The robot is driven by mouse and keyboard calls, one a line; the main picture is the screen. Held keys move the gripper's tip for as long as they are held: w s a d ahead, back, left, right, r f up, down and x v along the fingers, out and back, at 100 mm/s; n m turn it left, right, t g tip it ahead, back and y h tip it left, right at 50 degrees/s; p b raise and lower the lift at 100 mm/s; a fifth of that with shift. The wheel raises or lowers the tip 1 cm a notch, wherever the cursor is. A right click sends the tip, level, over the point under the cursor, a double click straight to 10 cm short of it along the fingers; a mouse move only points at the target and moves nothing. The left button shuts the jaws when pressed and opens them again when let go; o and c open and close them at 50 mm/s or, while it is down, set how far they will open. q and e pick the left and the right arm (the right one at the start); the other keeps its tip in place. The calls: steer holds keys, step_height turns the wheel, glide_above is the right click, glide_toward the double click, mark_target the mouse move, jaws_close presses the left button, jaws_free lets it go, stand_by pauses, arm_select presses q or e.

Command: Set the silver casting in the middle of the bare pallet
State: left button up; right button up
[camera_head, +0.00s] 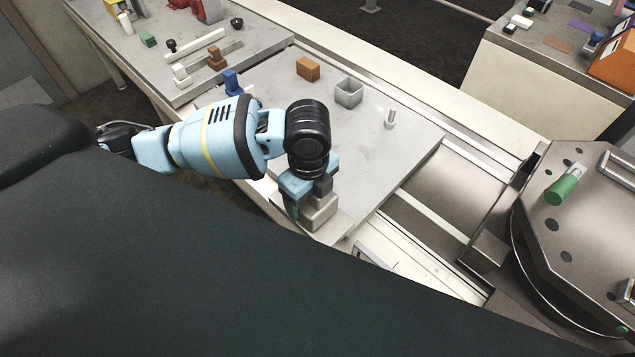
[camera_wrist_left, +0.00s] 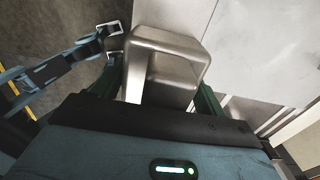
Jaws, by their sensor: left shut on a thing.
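My left gripper (camera_head: 307,205) reaches down at the near corner of a grey plate and is shut on the silver casting (camera_head: 322,213). In the left wrist view the casting (camera_wrist_left: 165,62) is a rounded metallic block with a recess, between the dark green fingers. I cannot tell whether it touches the surface below. A bare grey metal surface (camera_head: 445,198) lies on the line to the right of the plate; I cannot tell whether it is the bare pallet.
The grey plate (camera_head: 400,150) carries an orange block (camera_head: 308,68), a grey open box (camera_head: 349,92) and a small pale upright piece (camera_head: 390,119). An octagonal metal fixture (camera_head: 585,220) with a green cylinder (camera_head: 562,188) stands at the right. More parts crowd the table at upper left.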

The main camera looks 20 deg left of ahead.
arm_select(q)
steer(key=shift+s+r, duration=0.15)
steer(key=shift+s, duration=0.2)
steer(key=r+n, duration=0.1)
steer(key=n, duration=0.1)
steer(key=a+r+n, duration=0.1)
steer(key=n, duration=0.1)
steer(key=r+n, duration=0.1)
steer(key=n, duration=0.1)
steer(key=shift+w+a, duration=0.15)
steer(key=r+n, duration=0.1)
steer(key=n, duration=0.1)
steer(key=a+r+n, duration=0.1)
steer(key=n, duration=0.2)
steer(key=shift+r, duration=0.15)
steer(key=r+n, duration=0.1)
steer(key=n, duration=0.3)
steer(key=a+r+n, duration=0.1)
steer(key=n, duration=0.1)
steer(key=shift+a+r, duration=0.1)
steer(key=shift+r, duration=0.25)
steer(key=n, duration=0.1)
steer(key=r+n, duration=0.1)
steer(key=n, duration=0.1)
steer(key=a+r+n, duration=0.1)
steer(key=n, duration=0.1)
steer(key=shift+s, duration=0.4)
steer(key=shift+d, duration=0.15)
